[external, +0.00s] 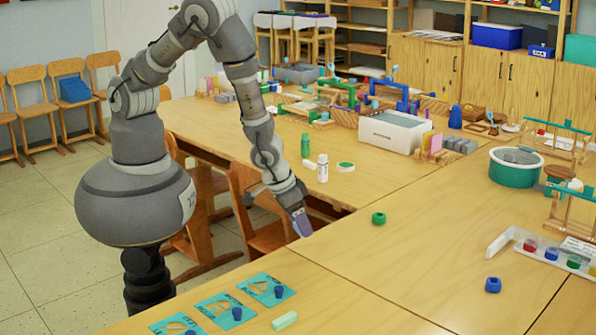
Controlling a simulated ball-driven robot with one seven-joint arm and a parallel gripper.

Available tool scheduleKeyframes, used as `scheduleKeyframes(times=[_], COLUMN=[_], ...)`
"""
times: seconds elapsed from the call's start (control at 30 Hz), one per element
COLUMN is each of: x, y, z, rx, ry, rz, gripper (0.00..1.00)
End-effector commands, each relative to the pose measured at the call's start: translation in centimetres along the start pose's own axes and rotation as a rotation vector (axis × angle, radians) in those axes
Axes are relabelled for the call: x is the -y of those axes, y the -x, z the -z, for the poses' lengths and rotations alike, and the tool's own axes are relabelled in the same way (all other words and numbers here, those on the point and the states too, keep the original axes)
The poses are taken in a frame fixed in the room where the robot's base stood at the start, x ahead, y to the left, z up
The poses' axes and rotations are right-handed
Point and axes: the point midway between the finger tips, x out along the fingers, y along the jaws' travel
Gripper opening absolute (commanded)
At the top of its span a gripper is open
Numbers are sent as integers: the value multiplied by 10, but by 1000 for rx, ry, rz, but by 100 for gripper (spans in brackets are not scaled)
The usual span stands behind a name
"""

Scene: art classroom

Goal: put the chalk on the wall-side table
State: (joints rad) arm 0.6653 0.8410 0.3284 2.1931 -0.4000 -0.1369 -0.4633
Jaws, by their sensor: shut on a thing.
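My gripper (297,210) hangs pointing down near the inner corner of the joined tables. It is shut on a small purple piece (302,225), held at the fingertips; it may be the chalk, but its shape is too small to be sure. I cannot tell whether the piece touches the wood below. A long wooden table (215,125) runs behind my arm toward the back, with bottles and craft things on it. I cannot tell for certain which table is the wall-side one.
A pale green block (285,320) and teal cards (219,310) with blue knobs lie on the front table. A green piece (378,218) and a blue piece (493,285) stand to the right. Chairs (262,215) sit under the inner edge. The middle tabletop is mostly clear.

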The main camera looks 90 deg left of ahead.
Motion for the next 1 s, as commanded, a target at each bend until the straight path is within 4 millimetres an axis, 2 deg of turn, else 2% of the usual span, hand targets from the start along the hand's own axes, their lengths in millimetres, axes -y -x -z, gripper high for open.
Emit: scheduleKeyframes(times=[0.3, 0.5, 0.7, 0.9, 1.0], x=[-55, -78, -88, -87, -88], y=[-42, -56, -61, -93, -94], z=[66, 96, 108, 94, 94], rx=[-4, -2, -2, 0, 0], ry=[-1, 1, 0, 0, 0], rz=[-1, 0, -1, 1, 0], gripper=[32, 32, 32, 32, 32])
